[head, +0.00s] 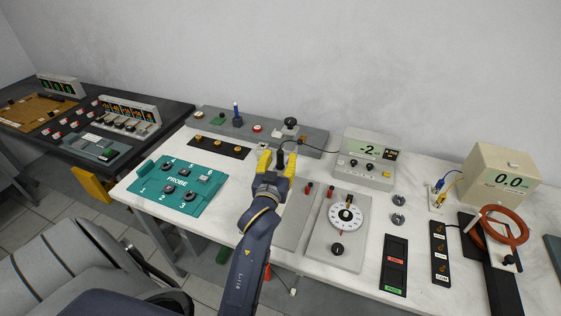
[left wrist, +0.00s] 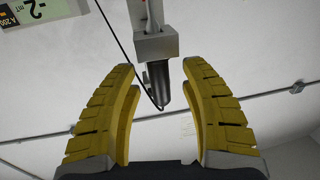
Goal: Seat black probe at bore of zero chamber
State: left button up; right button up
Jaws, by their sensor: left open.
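The black probe (left wrist: 160,85) is a dark cylinder lying between the two yellow fingers of my left gripper (left wrist: 163,98) in the left wrist view, with clear space on both sides. Its far end meets a light grey block (left wrist: 156,45); I cannot tell whether this is the zero chamber or how deep the probe sits in it. A thin black cable loops beside the probe. In the head view my left gripper (head: 278,161) is open in front of the long grey unit (head: 313,138) at the back of the bench. The chamber's bore is not visible. My right gripper is not in view.
A meter reading -2 (head: 369,152) stands right of the gripper, its cable running toward the fingers. A green PROBE panel (head: 180,206) lies left, and a dial panel (head: 335,235) lies right. A blue-topped post (head: 237,115) rises on the grey unit.

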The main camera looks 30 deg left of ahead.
pick_arm(q)
jog(key=shift+w+a, duration=0.1)
jog(key=shift+w, duration=0.15)
grip_shut()
dwell(0.3)
